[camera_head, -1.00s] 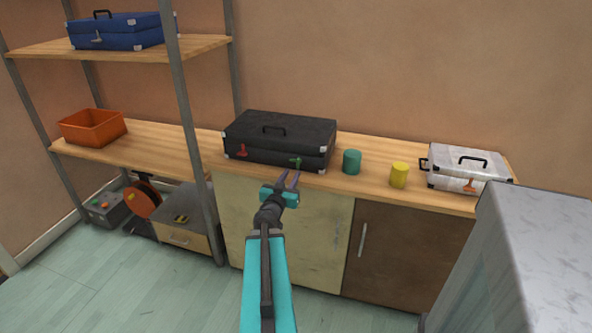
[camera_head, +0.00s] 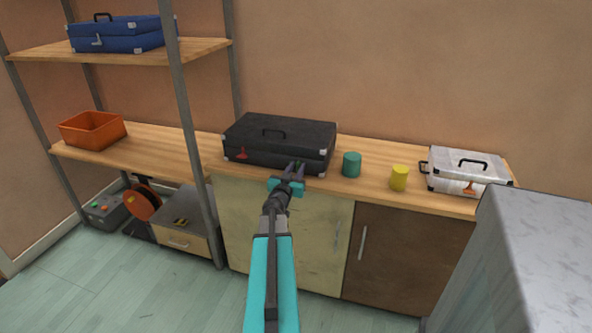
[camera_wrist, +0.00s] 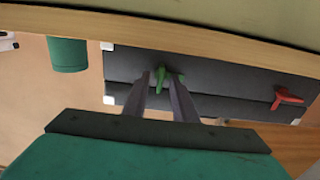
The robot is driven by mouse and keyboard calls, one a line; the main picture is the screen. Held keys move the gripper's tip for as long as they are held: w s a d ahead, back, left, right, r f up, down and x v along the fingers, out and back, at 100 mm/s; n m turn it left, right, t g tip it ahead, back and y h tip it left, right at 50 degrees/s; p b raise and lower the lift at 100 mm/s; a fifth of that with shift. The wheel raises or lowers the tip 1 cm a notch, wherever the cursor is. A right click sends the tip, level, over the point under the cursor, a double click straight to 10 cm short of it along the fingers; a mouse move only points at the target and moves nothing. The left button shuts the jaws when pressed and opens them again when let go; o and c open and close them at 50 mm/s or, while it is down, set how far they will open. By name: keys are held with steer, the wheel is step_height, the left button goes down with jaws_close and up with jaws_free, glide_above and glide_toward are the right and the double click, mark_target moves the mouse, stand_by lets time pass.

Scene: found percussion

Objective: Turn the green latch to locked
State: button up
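The black case (camera_head: 270,138) stands closed on the wooden counter. Its green latch (camera_head: 298,163) is on the front face toward the right, mostly hidden by my gripper in the head view. In the wrist view, which looks upside down, the green latch (camera_wrist: 161,76) shows a lever and a short side arm. My gripper (camera_head: 295,168) is right in front of the latch. Its two fingers (camera_wrist: 162,92) are apart, with the latch lever between or just beyond their tips. I cannot tell whether they touch it.
A red latch (camera_head: 242,153) is on the case's left front. A green cylinder (camera_head: 351,164) stands close to the case's right, then a yellow cylinder (camera_head: 399,177) and a white case (camera_head: 466,168). A shelf post (camera_head: 186,120) rises on the left.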

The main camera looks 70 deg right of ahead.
jaws_close()
steer(key=shift+a, duration=0.3)
steer(key=shift+d, duration=0.25)
